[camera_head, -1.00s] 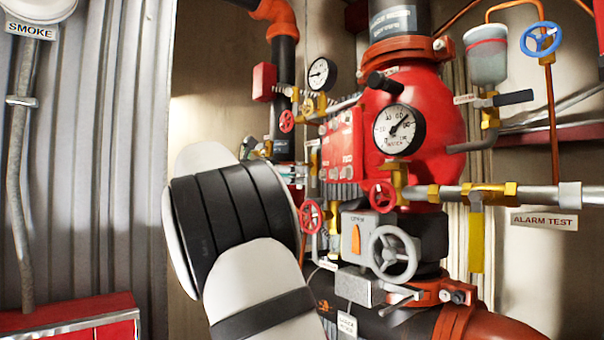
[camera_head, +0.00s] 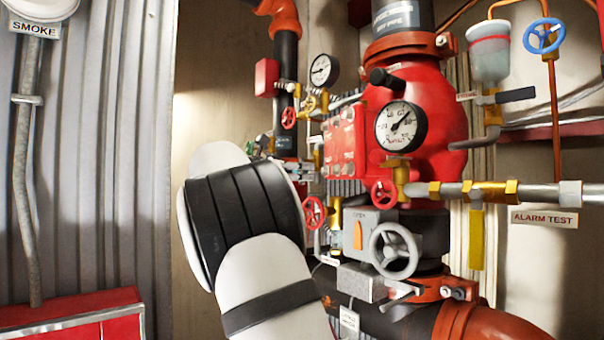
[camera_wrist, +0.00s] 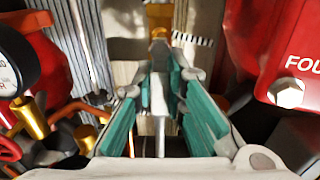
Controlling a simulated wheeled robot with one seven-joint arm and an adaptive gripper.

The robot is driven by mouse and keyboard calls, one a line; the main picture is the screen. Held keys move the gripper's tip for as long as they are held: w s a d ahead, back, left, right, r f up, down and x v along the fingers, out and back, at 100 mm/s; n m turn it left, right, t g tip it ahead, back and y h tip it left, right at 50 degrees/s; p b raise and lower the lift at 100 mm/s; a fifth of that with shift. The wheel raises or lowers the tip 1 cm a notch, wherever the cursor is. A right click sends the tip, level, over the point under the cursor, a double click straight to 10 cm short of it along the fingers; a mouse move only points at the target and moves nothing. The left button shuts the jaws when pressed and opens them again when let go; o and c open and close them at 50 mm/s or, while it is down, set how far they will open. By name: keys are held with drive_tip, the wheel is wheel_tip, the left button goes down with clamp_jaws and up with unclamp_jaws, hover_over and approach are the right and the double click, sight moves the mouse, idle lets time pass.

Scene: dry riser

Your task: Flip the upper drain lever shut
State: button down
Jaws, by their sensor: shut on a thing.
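My gripper (camera_wrist: 161,78) has grey fingers with teal inner pads. In the wrist view the fingers converge on a narrow pale grey piece (camera_wrist: 160,97), which looks like the upper drain lever. A brass fitting (camera_wrist: 158,34) shows just beyond the fingertips. My gripper is shut on this piece. In the head view my gripper (camera_head: 298,170) is small and partly hidden behind my white and black arm, left of the red valve body. The lever cannot be made out clearly there, and its exact angle is hard to tell.
The red valve body (camera_head: 428,95) carries a large gauge (camera_head: 400,127) and red handwheels, one (camera_head: 313,212) close to my arm. A grey handwheel (camera_head: 395,251) sits lower. In the wrist view, red casings flank my gripper closely. A corrugated wall (camera_head: 105,150) stands at left.

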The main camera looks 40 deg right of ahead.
drive_tip(key=shift+w, duration=0.1)
drive_tip(key=shift+w+d+r+m+b, duration=0.1)
drive_tip(key=shift+w+r+m+b, duration=0.35)
drive_tip(key=shift+m+b, duration=1.8)
drive_tip(key=shift+w+a+r+m+b, duration=0.1)
drive_tip(key=shift+w+r+m+b, duration=0.5)
drive_tip(key=shift+m, duration=3.15)
drive_tip(key=shift+w+d+r+m+b, duration=0.1)
drive_tip(key=shift+w+r+m+b, duration=0.25)
drive_tip(key=shift+m+b, duration=1.9)
drive_tip(key=shift+m+p, duration=0.75)
drive_tip(key=c, duration=1.6)
unclamp_jaws()
